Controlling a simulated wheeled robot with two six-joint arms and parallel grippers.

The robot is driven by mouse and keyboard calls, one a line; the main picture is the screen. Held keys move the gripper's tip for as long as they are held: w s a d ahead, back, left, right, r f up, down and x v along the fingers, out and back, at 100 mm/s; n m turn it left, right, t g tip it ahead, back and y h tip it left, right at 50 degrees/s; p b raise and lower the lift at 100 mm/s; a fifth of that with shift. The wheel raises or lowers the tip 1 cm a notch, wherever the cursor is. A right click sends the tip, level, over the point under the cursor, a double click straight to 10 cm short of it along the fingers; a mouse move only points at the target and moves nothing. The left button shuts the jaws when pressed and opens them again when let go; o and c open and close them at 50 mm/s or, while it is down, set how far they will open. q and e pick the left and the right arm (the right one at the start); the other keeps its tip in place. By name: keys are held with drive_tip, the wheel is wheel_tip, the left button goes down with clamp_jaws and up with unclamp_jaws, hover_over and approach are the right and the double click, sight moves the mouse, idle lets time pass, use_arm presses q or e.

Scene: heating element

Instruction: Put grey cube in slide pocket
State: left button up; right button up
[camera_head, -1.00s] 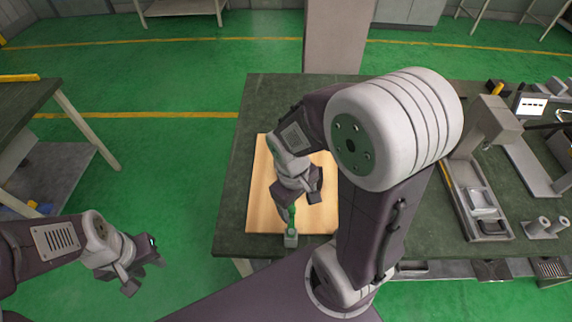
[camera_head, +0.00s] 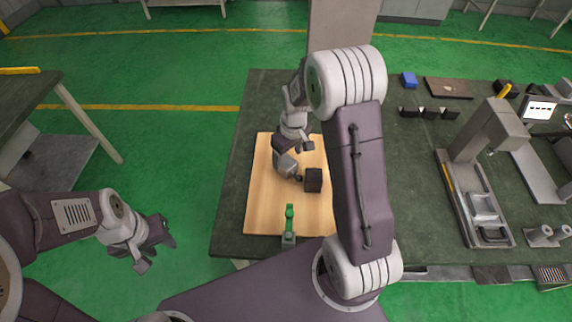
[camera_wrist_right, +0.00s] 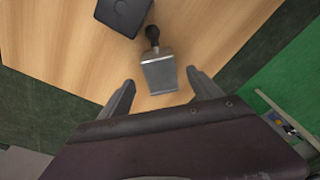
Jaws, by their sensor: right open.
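A grey metal block with a black knob (camera_wrist_right: 158,73) lies on the wooden board, likely the grey cube. In the head view the block (camera_head: 286,163) is left of a black box (camera_head: 313,180). My right gripper (camera_wrist_right: 160,82) is open, its two fingers spread on either side of the block's near end; I see no contact. In the head view the right gripper (camera_head: 290,145) is partly hidden by its own wrist. My left gripper (camera_head: 155,252) is open and empty over the floor left of the table. I cannot tell which part is the slide pocket.
A green-handled piece on a grey base (camera_head: 289,227) stands at the front of the wooden board (camera_head: 262,205). A grey machine with a tray (camera_head: 470,205) stands on the right of the table. A blue block (camera_head: 408,80) is at the back. The board's left part is clear.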

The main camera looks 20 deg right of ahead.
sight(286, 161)
drive_tip(key=f, duration=0.3)
drive_tip(key=w+f, duration=0.1)
drive_tip(key=f, duration=0.1)
drive_tip(key=shift+a+f, duration=0.15)
drive_tip(key=shift+f, duration=0.05)
drive_tip(key=shift+r, duration=0.1)
clamp_jaws()
